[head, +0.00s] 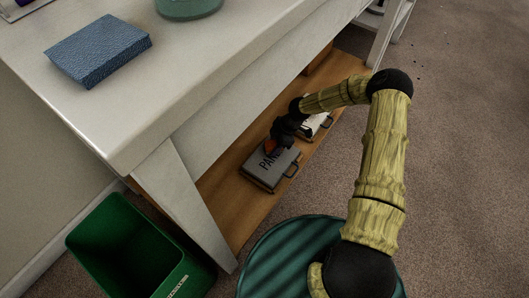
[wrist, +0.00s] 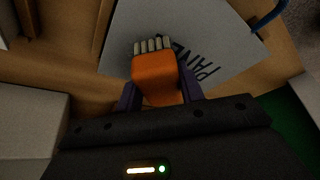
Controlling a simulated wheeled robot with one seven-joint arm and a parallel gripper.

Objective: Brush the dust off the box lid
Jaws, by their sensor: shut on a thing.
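A grey box (head: 262,177) with a dark handle lies on the low wooden shelf, and dark lettering, partly covered, shows on its lid. The lid fills the upper middle of the wrist view (wrist: 215,30). My gripper (wrist: 160,88) is shut on an orange brush (wrist: 156,72), with one purple finger on each side of it. The pale bristles point at the lid, over or beside the lettering; I cannot tell if they touch. In the head view my gripper (head: 279,137) is over the box's far part. I cannot make out dust on the lid.
A second case (head: 317,124) with a pale label lies behind the box on the shelf (head: 222,188). The white table (head: 185,75) overhangs the shelf, and its leg (head: 188,205) stands at the front. A green bin (head: 100,225) stands on the floor at left.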

